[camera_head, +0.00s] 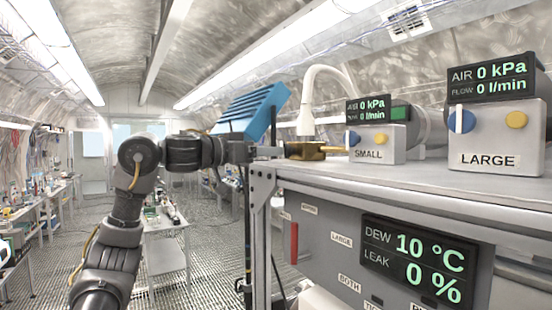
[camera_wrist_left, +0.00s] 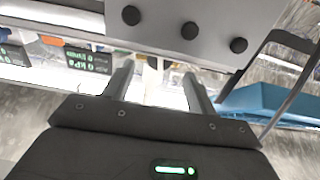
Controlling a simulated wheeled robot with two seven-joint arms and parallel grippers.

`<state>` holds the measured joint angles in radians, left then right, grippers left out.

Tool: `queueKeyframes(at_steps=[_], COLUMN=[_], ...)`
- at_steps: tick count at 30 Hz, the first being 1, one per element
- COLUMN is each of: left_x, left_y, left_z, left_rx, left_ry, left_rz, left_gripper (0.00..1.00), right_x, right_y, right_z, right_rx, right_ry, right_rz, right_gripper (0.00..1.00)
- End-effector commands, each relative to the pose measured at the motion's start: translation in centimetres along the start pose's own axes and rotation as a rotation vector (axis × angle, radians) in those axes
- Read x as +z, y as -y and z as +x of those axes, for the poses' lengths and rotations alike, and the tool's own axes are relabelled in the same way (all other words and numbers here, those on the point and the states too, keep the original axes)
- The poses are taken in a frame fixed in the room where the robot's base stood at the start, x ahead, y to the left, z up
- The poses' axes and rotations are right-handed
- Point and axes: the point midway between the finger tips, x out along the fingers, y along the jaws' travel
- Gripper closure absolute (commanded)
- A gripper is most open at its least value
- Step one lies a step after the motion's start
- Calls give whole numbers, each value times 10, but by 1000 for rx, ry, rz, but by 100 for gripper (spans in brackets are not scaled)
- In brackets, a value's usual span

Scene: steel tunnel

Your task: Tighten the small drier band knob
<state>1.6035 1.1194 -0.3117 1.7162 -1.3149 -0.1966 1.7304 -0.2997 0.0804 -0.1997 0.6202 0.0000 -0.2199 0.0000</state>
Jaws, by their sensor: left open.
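The small drier box (camera_head: 372,155), labelled SMALL, stands on the bench top in the head view. It has a blue knob (camera_head: 354,138), a yellow knob (camera_head: 397,140) and a display (camera_head: 368,110) reading 0 kPa and 0 l/min. A brass-coloured ring (camera_head: 305,151) sits to its left below a white curved hose. I cannot tell which part is the band knob. My left gripper (camera_head: 274,151) is just left of the brass ring. In the left wrist view its two fingers (camera_wrist_left: 158,88) are apart, with nothing clearly held. My right gripper is out of view.
A larger unit (camera_head: 490,160), labelled LARGE, stands to the right. The cabinet front carries a display (camera_head: 415,262) reading 10 °C and 0 %, plus a red handle (camera_head: 294,243). A blue slatted panel (camera_head: 250,108) rises behind my gripper. A plate with black knobs (camera_wrist_left: 190,30) hangs close in the wrist view.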

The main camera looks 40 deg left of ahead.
Motion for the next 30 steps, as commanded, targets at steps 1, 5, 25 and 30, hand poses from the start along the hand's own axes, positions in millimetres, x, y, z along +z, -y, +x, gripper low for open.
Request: queueKeyframes(at_steps=[1, 5, 25, 30], left_x=[4, 3, 0, 1], left_y=[0, 1, 0, 0], left_z=[-12, -37, -67, -66], left_rx=[-3, -3, -1, -1], left_ry=[-5, -3, 1, 1], left_rz=[2, 1, -1, -1], left_gripper=[43, 43, 43, 43], right_x=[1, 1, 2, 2], right_y=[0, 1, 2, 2], right_z=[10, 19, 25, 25], right_rx=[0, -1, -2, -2], right_ry=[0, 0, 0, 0], right_rz=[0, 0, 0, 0], right_gripper=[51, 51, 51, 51])
